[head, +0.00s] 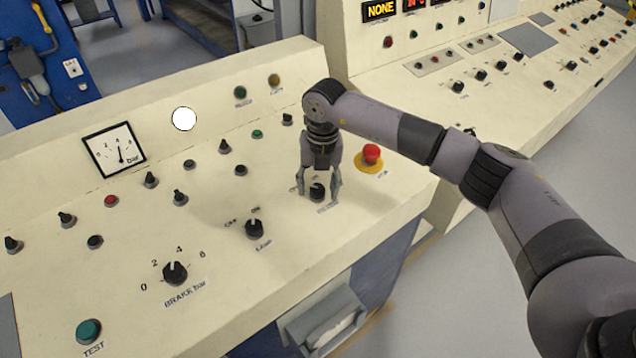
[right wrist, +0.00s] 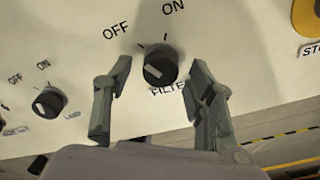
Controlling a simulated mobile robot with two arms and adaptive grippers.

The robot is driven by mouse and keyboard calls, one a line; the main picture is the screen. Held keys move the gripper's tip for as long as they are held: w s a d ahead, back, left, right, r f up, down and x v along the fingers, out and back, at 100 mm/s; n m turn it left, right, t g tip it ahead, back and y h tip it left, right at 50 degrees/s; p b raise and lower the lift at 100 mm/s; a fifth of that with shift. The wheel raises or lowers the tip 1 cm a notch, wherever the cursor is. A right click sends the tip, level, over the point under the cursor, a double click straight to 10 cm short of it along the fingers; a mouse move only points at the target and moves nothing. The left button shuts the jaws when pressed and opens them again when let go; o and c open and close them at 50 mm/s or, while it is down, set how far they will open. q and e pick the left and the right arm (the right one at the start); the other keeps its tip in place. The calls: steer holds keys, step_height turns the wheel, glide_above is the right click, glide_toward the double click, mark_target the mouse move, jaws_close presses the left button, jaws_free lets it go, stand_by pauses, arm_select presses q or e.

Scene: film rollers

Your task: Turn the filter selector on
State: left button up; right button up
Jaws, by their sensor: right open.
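The filter selector (head: 317,191) is a black rotary knob near the right end of the cream console. My right gripper (head: 318,192) points down over the knob. Its fingers (right wrist: 158,100) are open, one on either side of the knob, with a visible gap to each. My left gripper is not in view.
A red stop button (head: 371,153) on a yellow base is close to the right of the gripper. The lamp selector (head: 254,229) and brake knob (head: 175,273) are to the left. A second console (head: 420,70) stands behind on the right.

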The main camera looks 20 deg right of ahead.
steer(key=shift+c, duration=0.6)
steer(key=c, duration=1)
steer(key=shift+m, duration=0.4)
steer(key=m, duration=0.5)
steer(key=shift+y, duration=0.3)
steer(key=m, duration=0.6)
steer(key=shift+t, duration=0.3)
steer(key=shift+w, duration=0.1)
steer(key=o, duration=1.1)
